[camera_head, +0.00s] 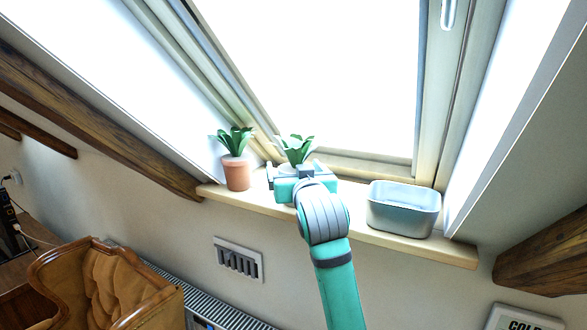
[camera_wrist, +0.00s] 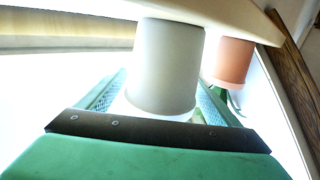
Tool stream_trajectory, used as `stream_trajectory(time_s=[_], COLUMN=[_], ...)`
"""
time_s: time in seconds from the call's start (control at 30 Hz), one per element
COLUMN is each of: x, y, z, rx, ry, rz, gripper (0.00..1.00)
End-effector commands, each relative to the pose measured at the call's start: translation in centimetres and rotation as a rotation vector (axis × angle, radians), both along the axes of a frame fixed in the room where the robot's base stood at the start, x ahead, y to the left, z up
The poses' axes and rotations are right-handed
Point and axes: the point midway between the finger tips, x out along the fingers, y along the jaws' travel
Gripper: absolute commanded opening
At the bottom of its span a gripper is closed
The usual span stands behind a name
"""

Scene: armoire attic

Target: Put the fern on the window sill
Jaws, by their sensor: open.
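A leafy green plant (camera_head: 296,149) in a pale grey-white pot (camera_wrist: 168,65) is at the window sill (camera_head: 385,237). In the wrist view, which looks upside down, the pot's base meets the sill. My gripper (camera_head: 294,170) is open, with one finger on each side of this pot. In the head view the gripper hides most of the pot. A second leafy plant (camera_head: 236,141) stands in a terracotta pot (camera_head: 237,174) on the sill just to the left. I cannot tell from the leaves which plant is the fern.
A grey metal tub (camera_head: 403,210) stands on the sill to the right of my gripper. The window frame (camera_head: 375,166) rises behind the sill. A vent (camera_head: 238,260) is on the wall below, and a tufted brown armchair (camera_head: 105,290) is at lower left.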

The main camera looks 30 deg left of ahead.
Motion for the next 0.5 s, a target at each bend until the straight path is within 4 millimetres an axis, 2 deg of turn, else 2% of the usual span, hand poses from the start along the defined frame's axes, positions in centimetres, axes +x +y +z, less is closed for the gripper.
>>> stream_trajectory(time_s=[0.3,0.5], x=[-4.7,-7.0], y=[-4.3,-6.3], z=[0.0,0.0], rx=[0.001,0.002], ry=[-0.001,-0.001], rz=[-0.001,0.000], gripper=[0.86,0.86])
